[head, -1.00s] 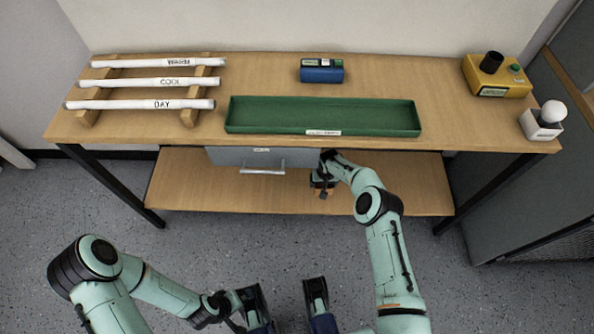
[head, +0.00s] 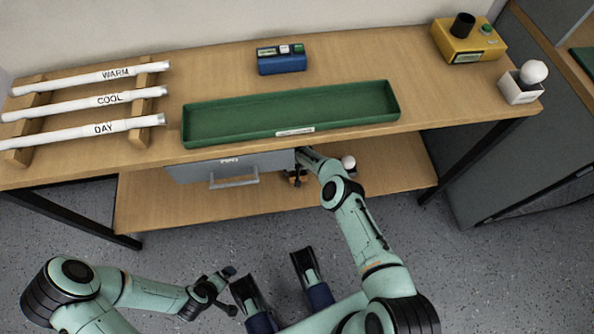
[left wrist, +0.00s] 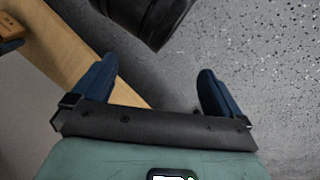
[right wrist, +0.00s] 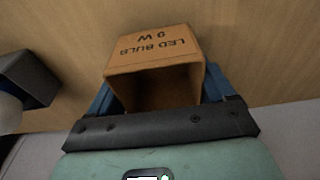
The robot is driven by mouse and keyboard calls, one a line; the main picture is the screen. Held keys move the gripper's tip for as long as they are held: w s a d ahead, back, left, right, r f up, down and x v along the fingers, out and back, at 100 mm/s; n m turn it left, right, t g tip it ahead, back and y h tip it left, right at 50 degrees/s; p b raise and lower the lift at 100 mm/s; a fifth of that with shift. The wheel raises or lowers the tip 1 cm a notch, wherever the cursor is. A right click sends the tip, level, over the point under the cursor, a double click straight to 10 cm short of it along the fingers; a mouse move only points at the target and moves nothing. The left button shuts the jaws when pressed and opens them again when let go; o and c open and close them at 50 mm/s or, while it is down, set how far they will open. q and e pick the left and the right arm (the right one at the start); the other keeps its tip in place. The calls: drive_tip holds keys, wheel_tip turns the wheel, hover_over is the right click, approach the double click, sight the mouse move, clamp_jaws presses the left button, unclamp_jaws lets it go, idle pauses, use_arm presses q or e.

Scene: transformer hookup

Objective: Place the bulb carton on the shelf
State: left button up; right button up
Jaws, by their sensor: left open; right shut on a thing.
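The bulb carton (right wrist: 155,50) is an orange-brown box marked LED BULB 9W, with an open end facing the right wrist camera. My right gripper (right wrist: 158,85) is shut on it, one blue finger on each side. In the head view the right arm reaches under the tabletop, over the lower wooden shelf (head: 215,205). The shelf also fills the background of the right wrist view (right wrist: 262,60). I cannot tell whether the carton touches the shelf. My left gripper (left wrist: 158,70) is open and empty, low in front of the bench above the floor.
A grey drawer (head: 190,172) hangs under the tabletop, left of the right gripper. A white bulb (head: 348,162) shows right of that gripper. The tabletop holds a green tray (head: 290,130), labelled tubes (head: 95,102), a blue device (head: 280,65) and a yellow box (head: 455,45).

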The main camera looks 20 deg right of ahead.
drive_tip(key=shift+f, duration=1.15)
drive_tip(key=shift+w, duration=0.1)
use_arm(q)
drive_tip(key=shift+w+f, duration=0.35)
drive_tip(key=shift+w, duration=0.35)
use_arm(e)
drive_tip(key=shift+r, duration=0.15)
drive_tip(key=shift+f+b, duration=0.2)
drive_tip(key=shift+b, duration=0.15)
drive_tip(key=o, duration=1)
drive_tip(key=shift+c, duration=0.2)
use_arm(q)
drive_tip(key=shift+w+a+f, duration=0.1)
drive_tip(key=shift+f, duration=0.05)
